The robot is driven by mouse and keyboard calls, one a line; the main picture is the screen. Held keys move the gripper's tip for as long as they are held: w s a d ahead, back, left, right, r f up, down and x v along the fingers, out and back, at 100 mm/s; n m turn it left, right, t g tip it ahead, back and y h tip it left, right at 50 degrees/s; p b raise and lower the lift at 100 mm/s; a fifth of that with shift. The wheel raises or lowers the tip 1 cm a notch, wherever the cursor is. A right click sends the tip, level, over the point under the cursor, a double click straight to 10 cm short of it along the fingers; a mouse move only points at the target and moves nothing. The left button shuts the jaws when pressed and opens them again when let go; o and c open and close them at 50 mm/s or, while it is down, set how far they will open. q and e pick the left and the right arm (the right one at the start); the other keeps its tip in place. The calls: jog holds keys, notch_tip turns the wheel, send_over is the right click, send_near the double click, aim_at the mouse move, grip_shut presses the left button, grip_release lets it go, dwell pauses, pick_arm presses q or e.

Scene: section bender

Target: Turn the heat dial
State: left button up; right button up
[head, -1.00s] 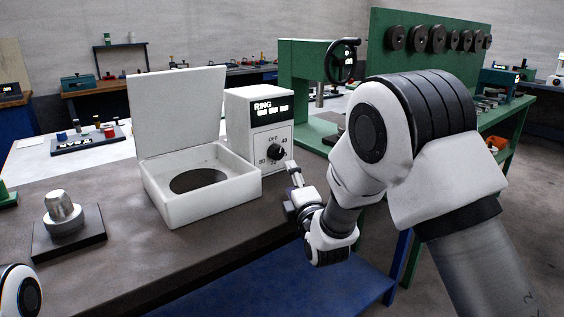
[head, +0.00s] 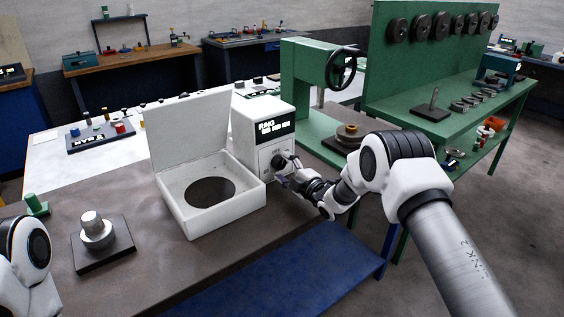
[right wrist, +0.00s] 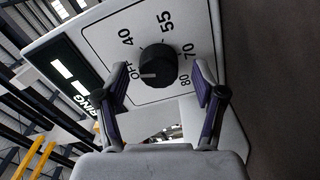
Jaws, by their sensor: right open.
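The heat dial (right wrist: 157,62) is a black round knob on the white front panel of the heater box marked RING (head: 250,122). In the right wrist view its white mark points toward OFF; 40, 55, 70 and 80 are printed around it. In the head view the dial (head: 279,161) is partly covered by my gripper. My right gripper (right wrist: 161,72) is open, with one finger on each side of the dial; I cannot tell whether they touch it. It also shows in the head view (head: 284,174). My left gripper is not in view.
An open white box (head: 212,222) with a round hole and raised lid (head: 190,132) stands just left of the heater. A metal stepped part (head: 92,228) sits on a dark plate. A green press (head: 310,75) stands behind. The bench front is clear.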

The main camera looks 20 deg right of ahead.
jog(key=shift+w+a, duration=0.2)
jog(key=shift+w, duration=0.4)
jog(key=c, duration=1.1)
jog(key=n+b, duration=0.1)
jog(key=b, duration=0.1)
jog(key=n+b, duration=0.2)
jog(key=shift+f+b, duration=0.25)
jog(key=shift+b, duration=0.1)
jog(key=shift+c, duration=0.2)
jog(key=shift+r+n, duration=0.2)
jog(key=shift+n, duration=0.1)
jog(key=shift+r, duration=0.1)
jog(key=o, duration=1.1)
jog(key=shift+o, duration=0.2)
